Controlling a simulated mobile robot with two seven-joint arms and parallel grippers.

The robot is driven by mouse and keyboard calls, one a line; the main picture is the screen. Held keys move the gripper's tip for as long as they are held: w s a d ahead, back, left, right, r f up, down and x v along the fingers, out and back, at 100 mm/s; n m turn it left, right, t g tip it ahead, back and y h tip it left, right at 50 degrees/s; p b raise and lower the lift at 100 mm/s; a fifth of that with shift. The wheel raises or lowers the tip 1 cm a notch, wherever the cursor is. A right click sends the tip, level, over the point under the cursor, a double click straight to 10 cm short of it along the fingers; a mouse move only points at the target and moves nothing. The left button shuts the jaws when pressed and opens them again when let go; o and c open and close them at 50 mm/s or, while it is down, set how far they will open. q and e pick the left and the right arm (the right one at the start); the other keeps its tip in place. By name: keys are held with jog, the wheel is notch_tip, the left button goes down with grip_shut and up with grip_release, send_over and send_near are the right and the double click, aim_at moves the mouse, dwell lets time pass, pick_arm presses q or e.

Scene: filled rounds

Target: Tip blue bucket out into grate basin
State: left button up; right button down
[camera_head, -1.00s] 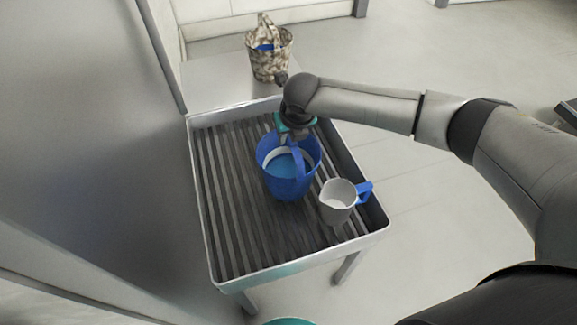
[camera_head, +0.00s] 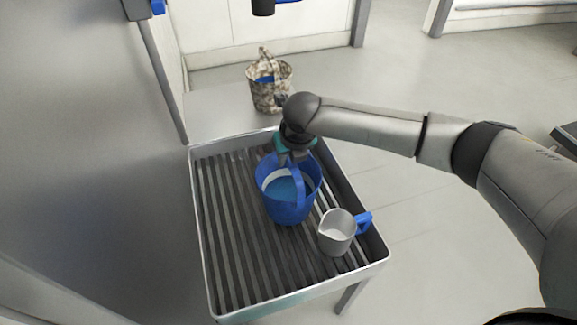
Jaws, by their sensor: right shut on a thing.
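The blue bucket (camera_head: 290,207) is upright over the slatted floor of the grate basin (camera_head: 226,235), right of its middle. It holds blue liquid, and its handle stands up. I cannot tell whether its base touches the slats. My right gripper (camera_head: 293,158) is shut on the bucket at the far side, by the rim and handle; the arm partly hides the grip. My left gripper is out of view.
A grey jug (camera_head: 337,234) with a blue handle stands in the basin, close to the bucket's right. A mottled bucket (camera_head: 268,90) with something blue inside stands behind the basin. A grey wall lies along the left. The basin's left half is clear.

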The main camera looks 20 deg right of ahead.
notch_tip(320, 180, up, 6)
jog(key=shift+w+r+p, duration=0.1)
jog(key=shift+p, duration=0.65)
jog(key=shift+r+p, duration=0.6)
jog(key=shift+r, duration=0.15)
jog(key=shift+r+p, duration=0.9)
jog(key=shift+p, duration=0.25)
pick_arm(q)
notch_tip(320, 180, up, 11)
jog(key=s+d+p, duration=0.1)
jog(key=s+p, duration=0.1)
jog(key=p, duration=0.3)
pick_arm(e)
notch_tip(320, 180, up, 4)
jog(key=shift+r, duration=0.1)
